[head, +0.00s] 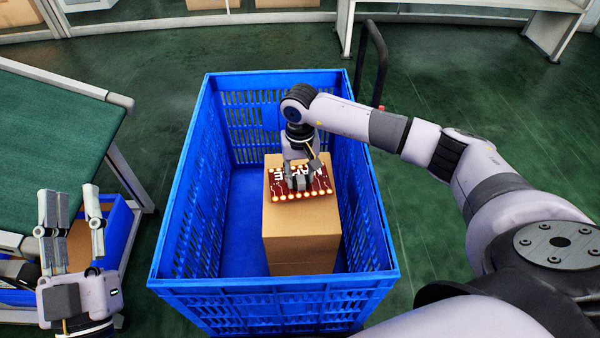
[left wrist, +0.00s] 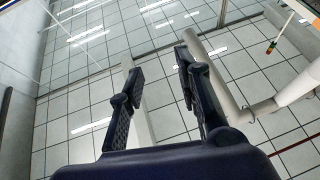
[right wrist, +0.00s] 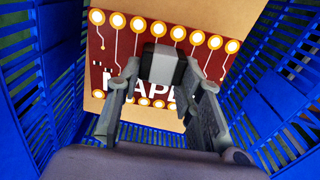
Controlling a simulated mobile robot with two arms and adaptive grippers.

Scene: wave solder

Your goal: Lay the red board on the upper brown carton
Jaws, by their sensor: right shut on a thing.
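The red board (head: 321,181) has a row of light round pads along its edge. It is over the top of the brown carton (head: 300,240) inside the blue crate. My right gripper (head: 298,181) points down and is shut on a grey block on the board; it also shows in the right wrist view (right wrist: 160,70). The board (right wrist: 112,72) looks flat against or just above the carton top; I cannot tell whether they touch. Carton surface shows around it. My left gripper (head: 72,208) is open and empty, fingers up, left of the crate.
The tall-walled blue crate (head: 270,283) surrounds the carton, with free floor inside it on the left. A green-topped table (head: 50,140) stands at the left, with a smaller blue bin (head: 121,225) under it. A dark handle (head: 380,60) rises behind the crate.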

